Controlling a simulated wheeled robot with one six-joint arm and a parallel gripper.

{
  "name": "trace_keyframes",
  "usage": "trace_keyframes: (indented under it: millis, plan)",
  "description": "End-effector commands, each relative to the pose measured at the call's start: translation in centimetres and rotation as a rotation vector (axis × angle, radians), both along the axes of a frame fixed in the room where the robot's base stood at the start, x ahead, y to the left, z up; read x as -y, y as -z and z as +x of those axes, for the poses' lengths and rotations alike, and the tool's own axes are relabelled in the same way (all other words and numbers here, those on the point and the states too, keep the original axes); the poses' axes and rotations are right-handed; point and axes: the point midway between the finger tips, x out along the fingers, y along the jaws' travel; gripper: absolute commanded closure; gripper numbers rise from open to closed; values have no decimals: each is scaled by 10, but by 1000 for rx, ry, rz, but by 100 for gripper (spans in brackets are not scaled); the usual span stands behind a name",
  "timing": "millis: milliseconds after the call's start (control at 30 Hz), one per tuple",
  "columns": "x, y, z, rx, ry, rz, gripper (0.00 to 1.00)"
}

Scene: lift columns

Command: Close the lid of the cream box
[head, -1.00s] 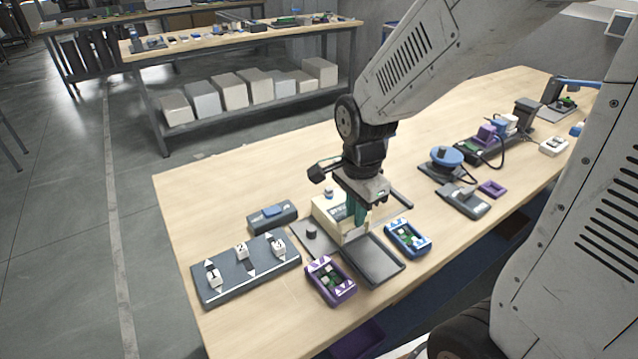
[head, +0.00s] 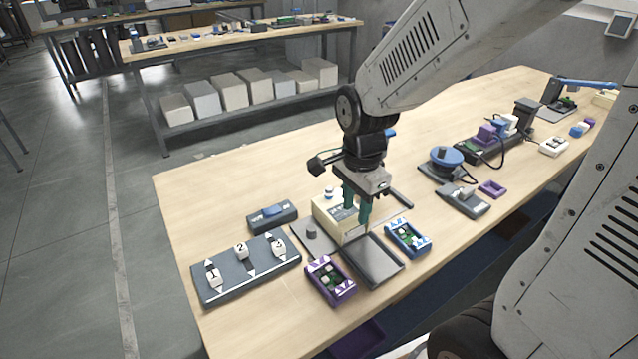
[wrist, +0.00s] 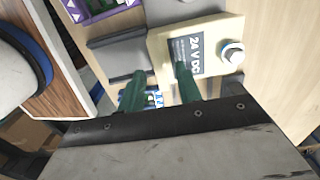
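The cream box (head: 328,212) stands on the wooden bench under my gripper, beside a dark grey tray (head: 376,262). In the wrist view the gripper's fingertips (wrist: 159,72) are over the box's edge near the label. I cannot tell whether they touch it. The lid cannot be made out clearly; my fingers hide part of the box.
A purple-framed tray (head: 330,281) and a blue-framed tray (head: 408,238) lie close by. A grey panel with numbered sliders (head: 246,269) is at the left, with a small dark box (head: 272,216) behind it.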

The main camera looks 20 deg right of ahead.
Motion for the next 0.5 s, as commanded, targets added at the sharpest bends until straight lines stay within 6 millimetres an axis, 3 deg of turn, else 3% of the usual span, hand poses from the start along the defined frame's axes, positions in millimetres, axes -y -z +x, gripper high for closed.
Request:
trace_keyframes:
  millis: [500]
  plan:
    - [0, -37, 0, 1, 0, 0, 66]
